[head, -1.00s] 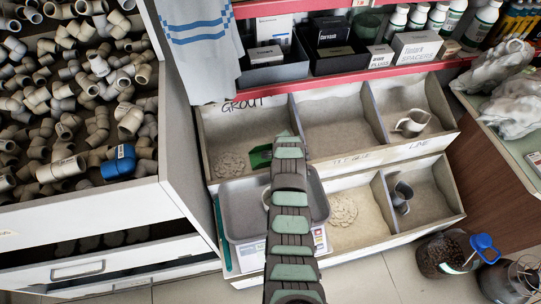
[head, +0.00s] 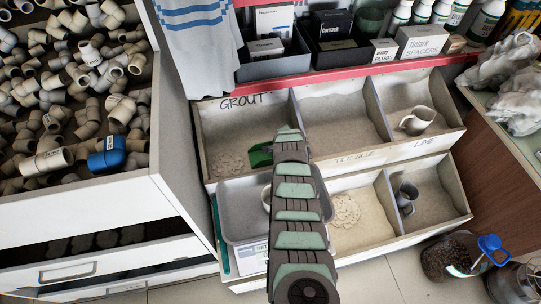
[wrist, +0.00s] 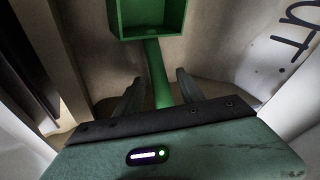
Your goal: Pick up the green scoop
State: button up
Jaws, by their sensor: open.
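The green scoop (head: 260,155) lies in the upper left bin labelled GROUT, mostly hidden behind my arm in the head view. In the wrist view the scoop (wrist: 152,18) shows its square open head at the top, with its handle running down toward my gripper. My gripper (wrist: 156,84) is open, with one finger on each side of the handle (wrist: 158,75). I cannot tell whether either finger touches it. In the head view my arm covers the fingers.
The grout bin's walls (head: 201,145) stand close around my gripper. A grey tray (head: 236,222) sits in front, below the bin. A towel (head: 200,50) hangs at the upper left.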

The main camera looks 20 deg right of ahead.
jog(key=shift+w, duration=0.15)
grip_shut()
dwell(0.4)
